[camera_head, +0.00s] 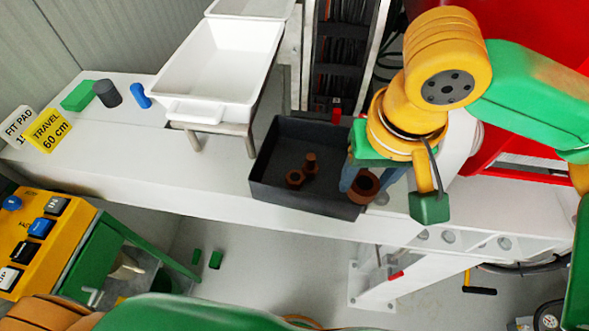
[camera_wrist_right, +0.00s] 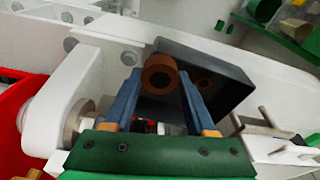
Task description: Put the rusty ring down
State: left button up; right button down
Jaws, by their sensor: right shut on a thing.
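A rusty ring (camera_head: 365,187) is between the blue fingers of my right gripper (camera_head: 370,179), which is shut on it. The ring is at the right end of a dark grey tray (camera_head: 309,137), close to its near right corner; I cannot tell its height. My left gripper is not in view.
Other rusty parts (camera_head: 296,178) lie in the tray. The tray stands on a white beam (camera_head: 220,165). A white bin (camera_head: 215,65) on a metal stand is left of it. A green block (camera_head: 78,95), dark cylinder (camera_head: 107,93) and blue piece (camera_head: 140,96) lie further left.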

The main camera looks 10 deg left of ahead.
aim_at(337, 192)
jog(key=shift+w+d+r+n, duration=0.1)
jog(key=shift+w+n, duration=0.3)
jog(key=shift+n, duration=0.1)
jog(key=n, duration=0.1)
jog(key=w+n, duration=0.1)
jog(key=shift+w+d+r+n+y, duration=0.15)
jog(key=shift+w+n+y, duration=0.15)
jog(key=shift+y, duration=0.1)
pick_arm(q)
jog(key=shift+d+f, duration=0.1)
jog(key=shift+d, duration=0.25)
pick_arm(e)
jog(key=f+n, duration=0.2)
jog(key=f, duration=0.1)
jog(key=w+a+f+n, duration=0.1)
jog(key=f+n, duration=0.1)
jog(key=f, duration=0.1)
jog(key=w+a+f+n+g, duration=0.1)
jog(key=f+n, duration=0.2)
jog(key=shift+w+a+f+y, duration=0.2)
jog(key=shift+a+f+y, duration=0.05)
jog(key=shift+f+y, duration=0.15)
jog(key=shift+f, duration=0.1)
jog(key=c, duration=0.5)
grip_release()
